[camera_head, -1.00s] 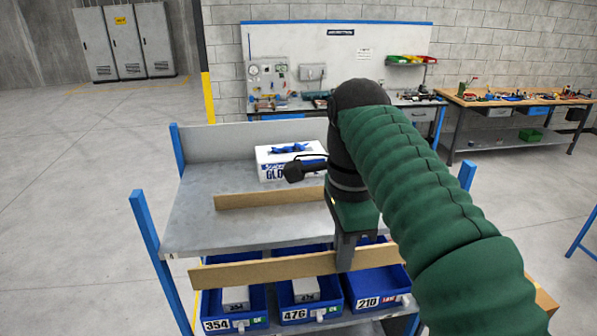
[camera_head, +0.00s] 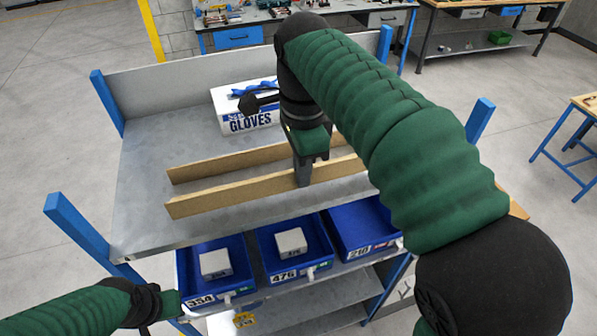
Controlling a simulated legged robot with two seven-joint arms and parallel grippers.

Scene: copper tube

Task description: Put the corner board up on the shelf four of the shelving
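A long brown corner board (camera_head: 235,196) is at the front part of the shelving's grey top shelf (camera_head: 145,200). My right gripper (camera_head: 304,178) comes down from above and is shut on this board. I cannot tell whether the board touches the shelf or hangs just above it. A second brown board (camera_head: 225,163) lies behind it, roughly parallel; my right gripper and arm hide part of it. My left gripper (camera_head: 160,308) is low at the bottom left, away from the boards; its fingers are too unclear to judge.
A white gloves box (camera_head: 232,118) stands behind the boards. Blue bins (camera_head: 218,268) sit on the level below. Blue posts (camera_head: 75,225) rise at the shelving's corners. The left part of the top shelf is bare. Workbenches stand behind, and a small table (camera_head: 585,105) at right.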

